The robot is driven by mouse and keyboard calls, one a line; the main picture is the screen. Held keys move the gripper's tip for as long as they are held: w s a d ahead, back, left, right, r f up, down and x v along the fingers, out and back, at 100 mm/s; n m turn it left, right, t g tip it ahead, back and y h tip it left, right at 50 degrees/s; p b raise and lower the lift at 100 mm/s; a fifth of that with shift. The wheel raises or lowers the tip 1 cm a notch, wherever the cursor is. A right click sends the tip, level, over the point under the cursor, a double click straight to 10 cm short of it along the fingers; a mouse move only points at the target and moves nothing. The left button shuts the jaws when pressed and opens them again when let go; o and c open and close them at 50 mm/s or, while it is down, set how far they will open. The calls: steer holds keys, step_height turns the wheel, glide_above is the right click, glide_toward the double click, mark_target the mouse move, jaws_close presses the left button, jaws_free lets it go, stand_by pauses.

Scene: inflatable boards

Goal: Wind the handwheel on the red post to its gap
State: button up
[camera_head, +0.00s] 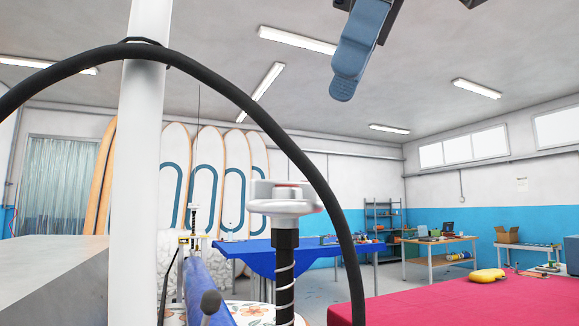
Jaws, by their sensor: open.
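A white handwheel (284,207) sits in the middle of the view, with a lobed top and a small reddish patch on it. It stands on an upright dark spindle (285,268) with a pale spiral thread. I see no clearly red post under it, and its gap cannot be made out. My gripper (360,50) hangs at the top of the view, with a blue rounded finger pointing down. It is open, above and to the right of the handwheel and well apart from it. The rest of the gripper is mostly cut off by the top edge.
A thick black hose (240,95) arches across in front, from the left edge down past the handwheel's right. A white upright pole (140,170) stands left. A red surface (460,305) with a yellow object (487,275) lies right. A blue-covered table (300,253) and surfboards (204,180) stand behind.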

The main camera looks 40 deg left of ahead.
steer(key=shift+o, duration=1.4)
steer(key=m, duration=0.1)
steer(key=a+m, duration=0.1)
steer(key=m, duration=0.1)
steer(key=shift+a+r+t, duration=0.2)
steer(key=shift+r+t, duration=0.15)
steer(key=shift+t, duration=0.05)
steer(key=o, duration=0.3)
steer(key=m, duration=0.2)
steer(key=a+r+m+t, duration=0.1)
steer(key=shift+s+a+m+h, duration=0.1)
steer(key=shift+s+m+h, duration=0.2)
steer(key=shift+m, duration=0.1)
steer(key=shift+o, duration=0.3)
steer(key=m, duration=0.1)
steer(key=a+m+t, duration=0.1)
steer(key=m, duration=0.1)
steer(key=s+r+m, duration=0.1)
steer(key=shift+a+m+t, duration=0.25)
steer(key=shift+m+t, duration=0.05)
steer(key=shift+m, duration=0.1)
steer(key=x, duration=1.3)
steer(key=shift+w+f, duration=0.15)
steer(key=shift+f, duration=0.25)
steer(key=shift+c, duration=0.2)
steer(key=c, duration=0.7)
